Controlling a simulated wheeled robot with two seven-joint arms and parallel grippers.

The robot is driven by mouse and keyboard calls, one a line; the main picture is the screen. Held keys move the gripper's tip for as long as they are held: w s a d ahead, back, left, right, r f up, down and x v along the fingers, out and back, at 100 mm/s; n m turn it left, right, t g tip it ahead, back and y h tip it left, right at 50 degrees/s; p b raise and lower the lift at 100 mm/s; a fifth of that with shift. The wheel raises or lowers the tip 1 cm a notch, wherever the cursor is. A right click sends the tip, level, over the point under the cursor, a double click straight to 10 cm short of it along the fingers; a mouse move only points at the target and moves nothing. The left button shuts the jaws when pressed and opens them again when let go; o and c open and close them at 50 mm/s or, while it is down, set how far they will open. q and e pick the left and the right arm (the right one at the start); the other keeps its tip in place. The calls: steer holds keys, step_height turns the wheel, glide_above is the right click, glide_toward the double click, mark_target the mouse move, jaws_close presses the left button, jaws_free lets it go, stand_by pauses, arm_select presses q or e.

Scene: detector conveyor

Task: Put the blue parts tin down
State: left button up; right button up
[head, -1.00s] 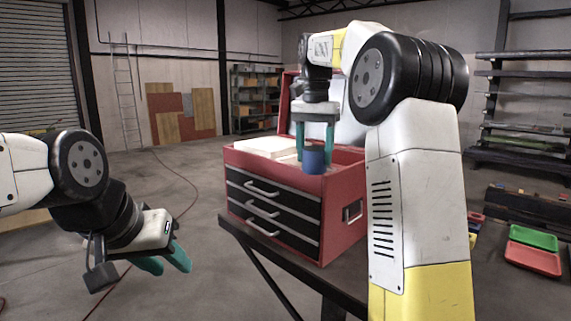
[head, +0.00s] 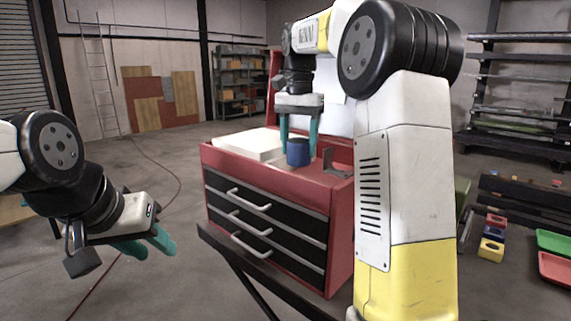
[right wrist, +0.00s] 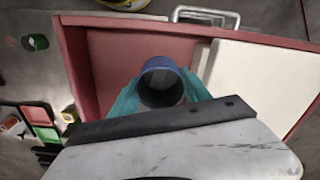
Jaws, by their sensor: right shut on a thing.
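The blue parts tin (head: 298,152) is upright between the teal fingers of my right gripper (head: 299,145), which is shut on it. In the head view it appears over the open top of the red tool chest (head: 345,225). In the right wrist view the tin (right wrist: 158,75) shows its open dark mouth, in front of a bare red floor inside the chest (right wrist: 110,60). I cannot tell if its base touches anything. My left gripper (head: 145,246) is empty and held off to the left of the chest, its two fingers apart.
A white box (head: 250,144) lies on the chest top left of the tin. A grey bracket (head: 335,166) stands right of it. The raised lid (head: 333,105) is behind. Green (head: 556,242) and red (head: 556,268) trays lie at far right. My right arm hides part of the chest's right side.

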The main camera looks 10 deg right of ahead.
mark_target(298, 164)
steer(key=shift+f, duration=2.55)
steer(key=shift+f, duration=0.1)
steer(key=o, duration=1.4)
step_height(298, 164, up, 12)
steer(key=shift+r, duration=0.1)
